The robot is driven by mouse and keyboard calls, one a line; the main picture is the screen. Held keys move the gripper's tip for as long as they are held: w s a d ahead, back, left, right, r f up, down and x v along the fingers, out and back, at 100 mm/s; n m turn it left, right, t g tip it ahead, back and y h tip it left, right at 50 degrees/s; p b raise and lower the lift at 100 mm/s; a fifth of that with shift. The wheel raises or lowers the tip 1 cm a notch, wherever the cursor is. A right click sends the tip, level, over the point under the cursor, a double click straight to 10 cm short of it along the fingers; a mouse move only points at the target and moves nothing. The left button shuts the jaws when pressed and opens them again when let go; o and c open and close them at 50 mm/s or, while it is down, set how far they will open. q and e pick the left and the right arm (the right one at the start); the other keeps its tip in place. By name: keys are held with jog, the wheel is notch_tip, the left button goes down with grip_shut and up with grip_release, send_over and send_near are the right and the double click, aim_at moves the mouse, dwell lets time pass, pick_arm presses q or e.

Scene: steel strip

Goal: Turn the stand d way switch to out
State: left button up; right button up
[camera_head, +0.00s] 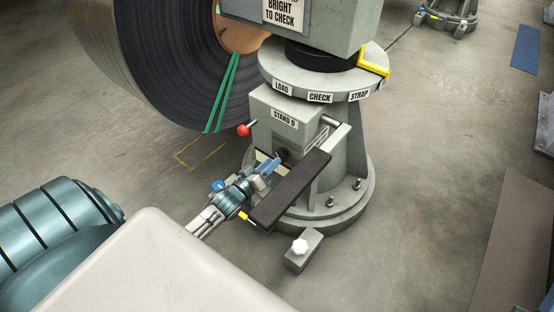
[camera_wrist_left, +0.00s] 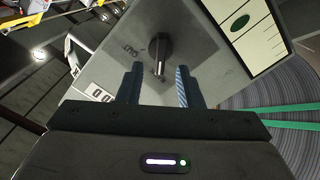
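Stand D (camera_head: 300,125) is a grey pedestal with a "STAND D" label. On its front face is a small black switch knob (camera_head: 282,153). The left wrist view shows the black switch knob (camera_wrist_left: 160,48) on a grey plate, its pale mark pointing down in the picture. My left gripper (camera_head: 270,165) is at the plate. In the left wrist view the left gripper (camera_wrist_left: 160,78) is open, its blue fingers either side of the knob's line with gaps; I cannot tell whether they reach around it. My right gripper is out of view.
A black bar (camera_head: 290,188) juts from the stand beside my gripper. A red ball handle (camera_head: 243,130) is at its left. A large steel coil (camera_head: 160,60) with green straps stands behind left. A foot block with a white knob (camera_head: 300,246) sits in front.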

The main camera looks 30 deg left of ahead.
aim_at(282, 154)
pick_arm(q)
jog(key=shift+w+d, duration=0.15)
jog(key=shift+w, duration=1.8)
grip_shut()
